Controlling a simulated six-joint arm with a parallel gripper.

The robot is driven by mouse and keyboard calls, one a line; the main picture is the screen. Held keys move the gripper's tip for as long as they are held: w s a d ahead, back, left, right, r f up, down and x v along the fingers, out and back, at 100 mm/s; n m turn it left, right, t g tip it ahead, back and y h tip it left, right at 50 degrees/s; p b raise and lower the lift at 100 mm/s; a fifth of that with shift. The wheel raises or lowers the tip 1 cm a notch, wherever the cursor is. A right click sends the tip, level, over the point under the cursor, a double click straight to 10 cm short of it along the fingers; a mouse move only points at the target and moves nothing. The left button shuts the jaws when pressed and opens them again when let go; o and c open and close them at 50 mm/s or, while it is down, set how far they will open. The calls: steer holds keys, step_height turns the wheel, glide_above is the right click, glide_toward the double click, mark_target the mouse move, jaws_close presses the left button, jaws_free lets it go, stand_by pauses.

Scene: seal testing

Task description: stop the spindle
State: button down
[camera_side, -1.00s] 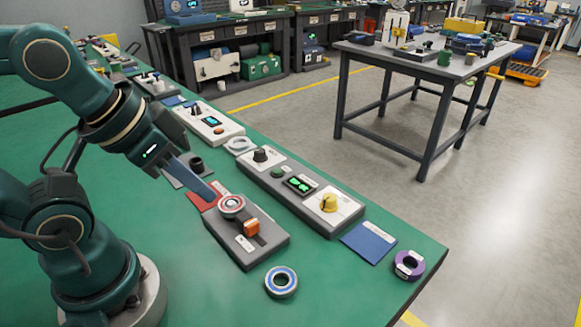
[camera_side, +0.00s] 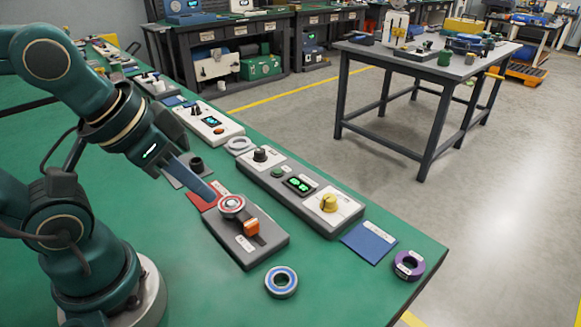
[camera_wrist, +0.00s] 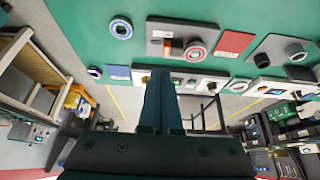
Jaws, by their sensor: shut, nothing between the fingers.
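The spindle fixture is a grey block (camera_side: 232,249) on the green bench, with a red-and-white ringed seal (camera_side: 231,204) at its far end and an orange lever or slider (camera_side: 251,228) in a dark slot. In the wrist view the ringed seal (camera_wrist: 195,52) and orange part (camera_wrist: 172,47) also show. Behind it is a control box with a yellow knob (camera_side: 328,203), a black knob (camera_side: 261,155), a green button (camera_side: 277,172) and a lit green display (camera_side: 299,184). My gripper (camera_side: 206,194) is shut and empty, its tip just left of the seal; contact cannot be told.
A blue-ringed seal (camera_side: 281,281) lies in front of the fixture. A purple ring (camera_side: 408,264) and a blue mat (camera_side: 369,242) lie at the right edge of the bench. A red mat (camera_side: 202,198) lies beside the fixture. Bare green bench (camera_side: 210,295) is in front.

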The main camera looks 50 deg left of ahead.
steer(key=w+d+r+n+h, duration=0.3)
steer(key=w+d+r+n, duration=0.1)
steer(key=w+n, duration=0.15)
steer(key=n+t, duration=0.3)
steer(key=n, duration=1.4)
glide_above(277, 172)
steer(key=a, duration=0.1)
step_height(277, 172, down, 6)
steer(key=shift+s+f+h, duration=0.15)
steer(key=shift+s+h, duration=0.15)
steer(key=shift+h, duration=0.1)
steer(key=shift+f, duration=0.1)
steer(key=shift+f, duration=4.3)
